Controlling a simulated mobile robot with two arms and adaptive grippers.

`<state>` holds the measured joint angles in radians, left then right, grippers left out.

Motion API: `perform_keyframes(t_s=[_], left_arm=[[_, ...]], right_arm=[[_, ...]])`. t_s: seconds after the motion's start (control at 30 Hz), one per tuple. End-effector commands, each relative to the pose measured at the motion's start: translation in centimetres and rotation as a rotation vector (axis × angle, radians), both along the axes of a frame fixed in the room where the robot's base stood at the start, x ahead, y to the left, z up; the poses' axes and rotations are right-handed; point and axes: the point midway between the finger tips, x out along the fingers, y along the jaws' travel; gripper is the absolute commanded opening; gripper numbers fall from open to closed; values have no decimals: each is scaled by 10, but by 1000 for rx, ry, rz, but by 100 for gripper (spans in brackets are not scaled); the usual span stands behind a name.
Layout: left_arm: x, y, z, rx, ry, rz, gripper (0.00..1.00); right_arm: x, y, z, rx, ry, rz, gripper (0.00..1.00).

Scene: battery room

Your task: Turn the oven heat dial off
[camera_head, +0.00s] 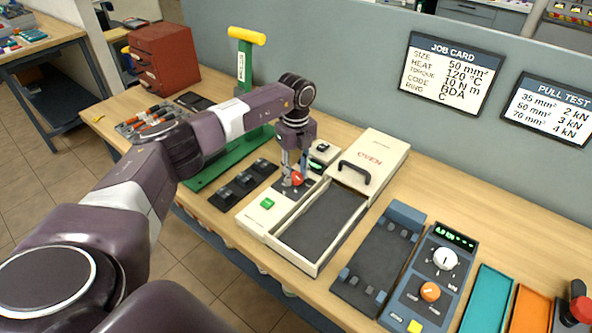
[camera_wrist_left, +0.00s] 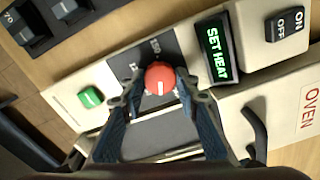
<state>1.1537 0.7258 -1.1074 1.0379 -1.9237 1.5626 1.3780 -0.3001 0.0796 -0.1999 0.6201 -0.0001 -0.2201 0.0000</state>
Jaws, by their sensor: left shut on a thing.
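The oven (camera_head: 375,152) is a cream box on the bench with a black handle and a dark open tray. Its red heat dial (camera_wrist_left: 160,76) has a white pointer mark and sits on a dark panel; it also shows in the head view (camera_head: 297,179). My left gripper (camera_wrist_left: 158,90) comes down from above and is shut on the dial, one finger on each side. Beside the dial, a display (camera_wrist_left: 218,51) reads "SET HEAT". A black ON/OFF switch (camera_wrist_left: 285,23) and a green button (camera_wrist_left: 91,97) are on the same control strip. My right gripper is not in view.
A green press with a yellow handle (camera_head: 247,36) stands behind my left arm. Black blocks (camera_head: 243,181) lie left of the oven. A grey-blue tester (camera_head: 432,280) with knobs stands to the right. A job card (camera_head: 450,72) on the partition reads heat 120 °C.

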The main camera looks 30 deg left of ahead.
Motion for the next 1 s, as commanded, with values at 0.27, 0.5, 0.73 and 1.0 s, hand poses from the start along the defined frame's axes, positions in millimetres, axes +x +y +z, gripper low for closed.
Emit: perform_keyframes(t_s=[0.27, 0.5, 0.73, 1.0], left_arm=[[3, 1, 5, 1, -9, 259, 5], [3, 1, 5, 2, -9, 446, 5], [3, 2, 4, 1, -10, 565, 5], [3, 2, 4, 1, -9, 628, 5]], right_arm=[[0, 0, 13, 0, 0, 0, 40], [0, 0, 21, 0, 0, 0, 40], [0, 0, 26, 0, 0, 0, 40], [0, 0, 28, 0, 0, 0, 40]])
